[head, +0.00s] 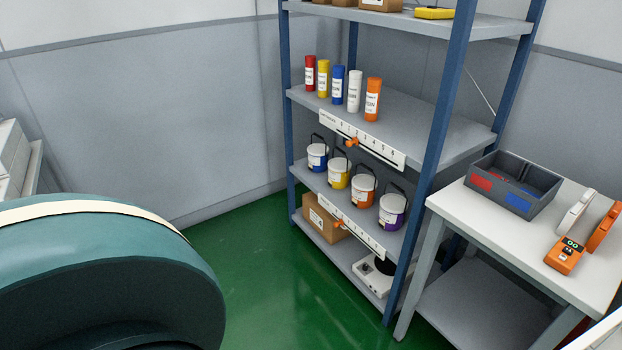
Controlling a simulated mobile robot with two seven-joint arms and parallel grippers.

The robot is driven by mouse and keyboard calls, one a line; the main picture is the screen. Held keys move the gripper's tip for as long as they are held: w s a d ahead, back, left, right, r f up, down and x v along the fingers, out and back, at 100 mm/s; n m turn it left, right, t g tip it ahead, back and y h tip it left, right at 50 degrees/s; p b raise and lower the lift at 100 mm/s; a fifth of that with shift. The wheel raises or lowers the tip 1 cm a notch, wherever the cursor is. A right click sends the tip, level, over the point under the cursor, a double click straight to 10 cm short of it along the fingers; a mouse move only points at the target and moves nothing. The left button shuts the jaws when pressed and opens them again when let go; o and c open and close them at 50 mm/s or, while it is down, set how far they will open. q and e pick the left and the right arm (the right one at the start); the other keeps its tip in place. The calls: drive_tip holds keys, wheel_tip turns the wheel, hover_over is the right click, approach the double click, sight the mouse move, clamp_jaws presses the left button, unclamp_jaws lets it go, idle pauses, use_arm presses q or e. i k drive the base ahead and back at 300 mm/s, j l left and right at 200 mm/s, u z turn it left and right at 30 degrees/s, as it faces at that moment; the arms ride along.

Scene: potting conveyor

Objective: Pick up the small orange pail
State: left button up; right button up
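The small orange pail (363,189) stands upright on the lower middle shelf of the blue-framed rack. It has a white lid, a white label and a dark handle. It stands in a row between a yellow pail (339,172) on its left and a purple pail (392,208) on its right. A blue pail (317,155) is at the row's left end. Neither of my grippers shows in the head view.
The rack's shelf above (430,138) holds several coloured bottles. Below the pails are a cardboard box (325,222) and a white device (374,277). A white table (480,218) with a grey bin (545,182) stands right of the rack. Green floor (255,265) is clear before the rack.

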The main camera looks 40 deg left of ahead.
sight(363, 185)
drive_tip(key=u, duration=1.15)
